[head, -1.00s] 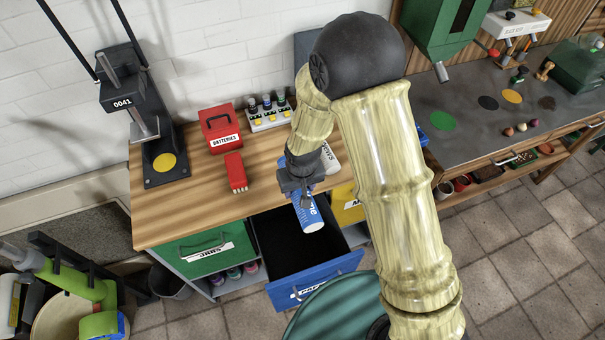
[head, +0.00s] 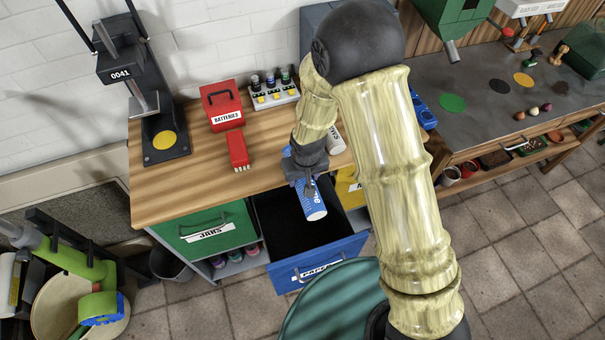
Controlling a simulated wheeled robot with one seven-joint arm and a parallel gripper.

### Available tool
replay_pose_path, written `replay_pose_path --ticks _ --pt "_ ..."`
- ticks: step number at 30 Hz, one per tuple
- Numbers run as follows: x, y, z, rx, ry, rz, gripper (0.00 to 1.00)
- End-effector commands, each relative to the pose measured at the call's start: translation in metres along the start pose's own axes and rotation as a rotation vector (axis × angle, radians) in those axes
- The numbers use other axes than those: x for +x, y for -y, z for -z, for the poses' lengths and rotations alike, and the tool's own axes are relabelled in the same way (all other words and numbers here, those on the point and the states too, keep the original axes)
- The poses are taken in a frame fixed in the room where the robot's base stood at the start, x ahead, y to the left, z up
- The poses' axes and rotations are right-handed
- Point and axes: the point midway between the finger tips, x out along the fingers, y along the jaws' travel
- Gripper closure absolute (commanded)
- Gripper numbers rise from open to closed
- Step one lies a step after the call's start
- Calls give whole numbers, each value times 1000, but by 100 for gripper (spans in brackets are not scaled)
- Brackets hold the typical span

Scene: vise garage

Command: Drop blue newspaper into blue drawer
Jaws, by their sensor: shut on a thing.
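The blue newspaper (head: 311,203) is a rolled blue cylinder with white lettering and a pale end. My gripper (head: 307,182) is shut on it and holds it tilted above the open blue drawer. The blue drawer (head: 318,263) is pulled out from under the wooden workbench, with a white label on its front. Its dark inside (head: 282,222) looks empty where I can see it. My arm and gripper hide part of the drawer's right and back side.
A closed green drawer (head: 205,228) is left of the blue one, and a yellow drawer (head: 348,190) is partly hidden at right. A red box (head: 222,105) and a red object (head: 237,150) stand on the bench (head: 185,190). A round teal thing (head: 325,305) is in front.

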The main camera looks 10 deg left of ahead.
Motion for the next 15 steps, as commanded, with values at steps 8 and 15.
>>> replay_pose_path --ticks 8,15 --pt "8 3 -1 -5 -1 1 78" --pt "7 2 -1 -4 -1 1 30"
